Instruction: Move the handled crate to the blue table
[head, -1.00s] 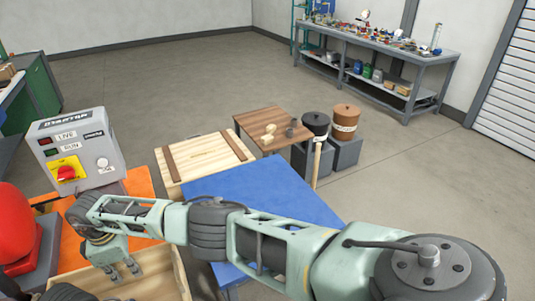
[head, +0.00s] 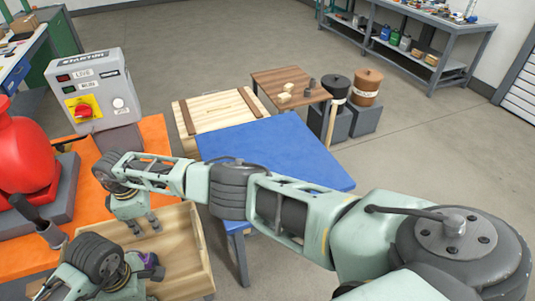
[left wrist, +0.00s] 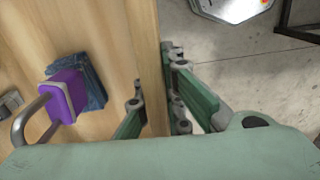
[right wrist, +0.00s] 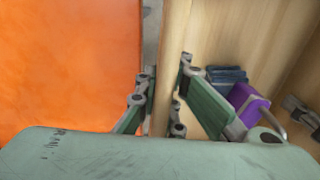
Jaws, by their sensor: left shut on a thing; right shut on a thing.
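The handled crate (head: 199,262) is a pale wooden open box at the lower left of the head view. My right gripper (head: 143,224) is shut on one crate wall, which also shows between its fingers in the right wrist view (right wrist: 172,75). My left gripper shows in the left wrist view (left wrist: 155,110), shut on another crate wall (left wrist: 148,60). A purple padlock (left wrist: 66,95) and a folded blue cloth (left wrist: 90,80) lie inside the crate. The blue table (head: 275,150) stands beyond the crate, to its upper right, with a bare top.
An orange bench top (head: 155,140) lies beside the crate and carries a grey control box (head: 92,90) and a red machine (head: 22,150). A wooden pallet-like box (head: 215,112) and a small brown table (head: 290,85) stand behind the blue table. Open floor lies to the right.

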